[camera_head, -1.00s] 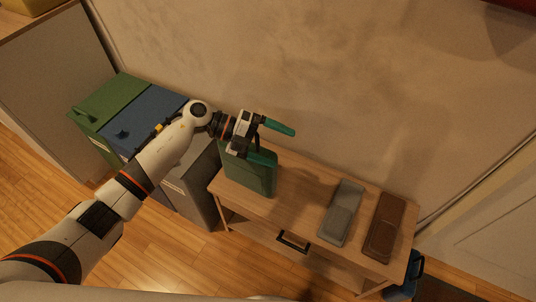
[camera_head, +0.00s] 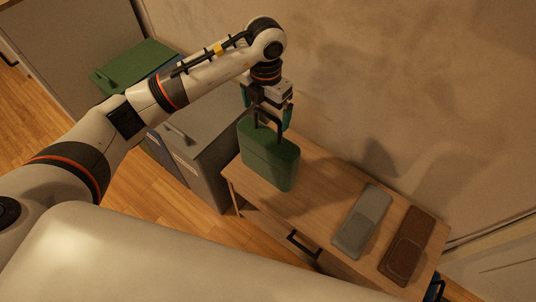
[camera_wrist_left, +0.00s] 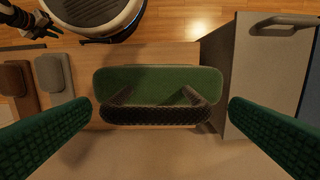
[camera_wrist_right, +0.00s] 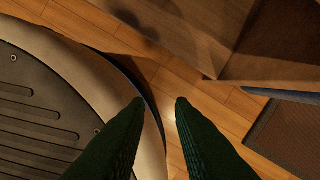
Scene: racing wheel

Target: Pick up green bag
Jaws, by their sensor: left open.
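The green bag (camera_head: 268,165) stands upright on the left part of the wooden table, its dark handle sticking up. My left gripper (camera_head: 268,116) is open right above the bag, pointing down, with its green fingers beside the handle. In the left wrist view the bag (camera_wrist_left: 160,75) lies between the two spread fingers, with the dark woven handle (camera_wrist_left: 155,115) nearer the camera. I see no finger contact with the handle there. My right gripper (camera_wrist_right: 158,105) shows only in its own wrist view, with a narrow empty gap between its fingers over the floor.
A grey bag (camera_head: 362,220) and a brown bag (camera_head: 408,246) lie on the right part of the wooden table (camera_head: 315,205). Grey, blue and green-lidded bins (camera_head: 135,66) stand left of the table. The wall is close behind it.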

